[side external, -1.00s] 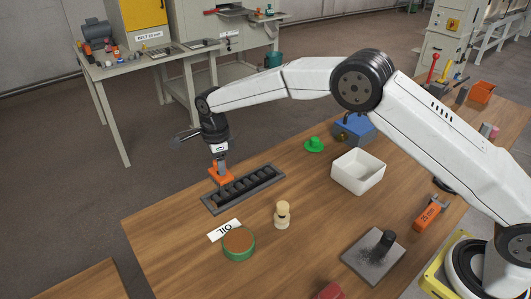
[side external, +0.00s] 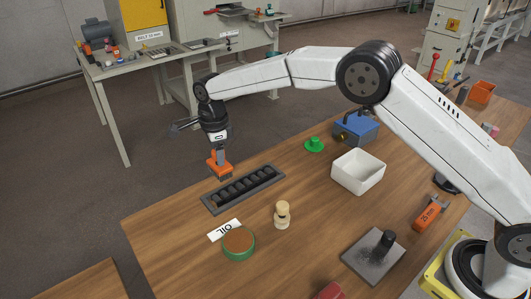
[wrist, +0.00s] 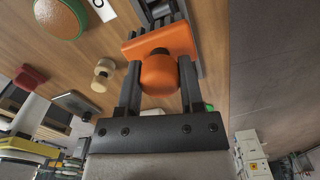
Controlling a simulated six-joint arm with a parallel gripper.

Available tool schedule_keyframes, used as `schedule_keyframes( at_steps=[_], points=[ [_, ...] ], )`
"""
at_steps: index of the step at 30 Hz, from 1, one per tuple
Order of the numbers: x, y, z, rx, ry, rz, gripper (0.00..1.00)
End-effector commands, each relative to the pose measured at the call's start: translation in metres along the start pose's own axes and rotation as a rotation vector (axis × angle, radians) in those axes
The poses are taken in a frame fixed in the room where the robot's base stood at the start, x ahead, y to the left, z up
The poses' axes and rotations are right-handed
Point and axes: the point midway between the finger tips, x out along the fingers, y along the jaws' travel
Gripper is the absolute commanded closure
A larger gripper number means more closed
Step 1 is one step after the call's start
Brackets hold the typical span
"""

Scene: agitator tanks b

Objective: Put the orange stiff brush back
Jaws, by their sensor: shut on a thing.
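The orange stiff brush (side external: 214,163) is in my gripper (side external: 218,152), with its dark bristles pointing down. It hangs just above the far left end of a dark slotted rack (side external: 253,187), apart from it as far as I can tell. In the wrist view my gripper (wrist: 159,75) has its two fingers on either side of the brush's round orange knob (wrist: 162,72). The orange block of the brush (wrist: 138,45) lies beyond the knob. Part of the rack (wrist: 147,14) shows past the brush; the rest of it is hidden there.
An OIL label (side external: 224,230), a green-rimmed round dish (side external: 239,258) and a wooden peg (side external: 282,215) stand in front of the rack. A white bin (side external: 358,184), a green knobbed piece (side external: 314,145) and a blue box (side external: 356,128) stand to its right.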

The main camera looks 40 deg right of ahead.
Motion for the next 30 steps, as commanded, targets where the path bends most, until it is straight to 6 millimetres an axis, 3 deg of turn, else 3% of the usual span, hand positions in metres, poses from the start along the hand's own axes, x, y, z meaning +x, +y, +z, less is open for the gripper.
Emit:
schedule_keyframes(
  at_steps=[11, 20, 30],
  points=[
    [-0.009, 0.004, -0.018, 0.002, -0.001, -0.001, 1.0],
    [-0.023, 0.021, -0.059, 0.002, -0.001, -0.002, 1.0],
    [-0.036, 0.053, -0.111, 0.002, 0.0, -0.001, 1.0]
  ],
)
